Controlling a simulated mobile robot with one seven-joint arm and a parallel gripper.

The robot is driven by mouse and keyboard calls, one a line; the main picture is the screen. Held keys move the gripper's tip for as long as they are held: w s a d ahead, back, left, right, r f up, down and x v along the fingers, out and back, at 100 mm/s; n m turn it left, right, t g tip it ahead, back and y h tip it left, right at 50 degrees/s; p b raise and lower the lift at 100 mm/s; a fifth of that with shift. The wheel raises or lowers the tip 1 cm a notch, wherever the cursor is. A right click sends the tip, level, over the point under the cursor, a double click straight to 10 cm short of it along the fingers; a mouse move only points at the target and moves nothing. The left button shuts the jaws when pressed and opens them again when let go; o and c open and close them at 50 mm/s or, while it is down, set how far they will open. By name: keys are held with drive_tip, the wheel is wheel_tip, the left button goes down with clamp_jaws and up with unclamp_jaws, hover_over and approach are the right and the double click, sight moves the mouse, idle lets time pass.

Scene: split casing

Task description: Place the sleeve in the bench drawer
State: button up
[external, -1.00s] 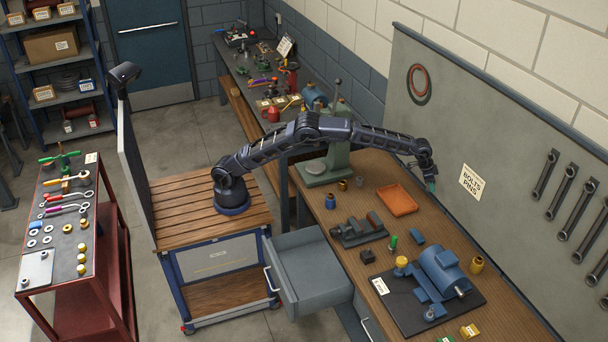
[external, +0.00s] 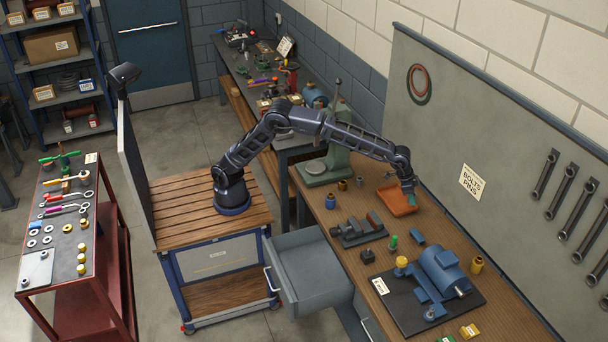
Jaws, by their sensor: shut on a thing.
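My gripper (external: 410,191) is over the right end of the orange tray (external: 392,204) on the bench. It is shut on a small teal-green piece (external: 412,199), which I take to be the sleeve; it is too small and too covered to make out its shape. I cannot tell whether it touches the tray. The grey bench drawer (external: 312,292) is pulled open at the bench's front, to the left of and below my gripper in the picture. Its visible inside looks empty.
Between tray and drawer stand a dark vise (external: 358,232), a green cylinder (external: 393,242) and a dark block (external: 368,256). A blue motor assembly (external: 440,272) sits on a black plate to the right. Small cylinders, one blue (external: 330,201), stand left of the tray.

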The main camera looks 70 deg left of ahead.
drive_tip(key=s+d+m, duration=0.2)
drive_tip(key=s+d, duration=0.1)
drive_tip(key=s, duration=1.5)
drive_tip(key=m+g+h, duration=0.1)
drive_tip(key=m, duration=0.1)
hover_over(324, 289)
drive_tip(key=s+d, duration=0.1)
drive_tip(key=d, duration=0.1)
wheel_tip(324, 289, down, 2)
wheel_tip(324, 289, down, 44)
drive_tip(key=shift+s+d+f, duration=0.1)
drive_tip(key=shift+d, duration=0.05)
drive_tip(key=shift+f, duration=0.15)
drive_tip(key=o, duration=1.1)
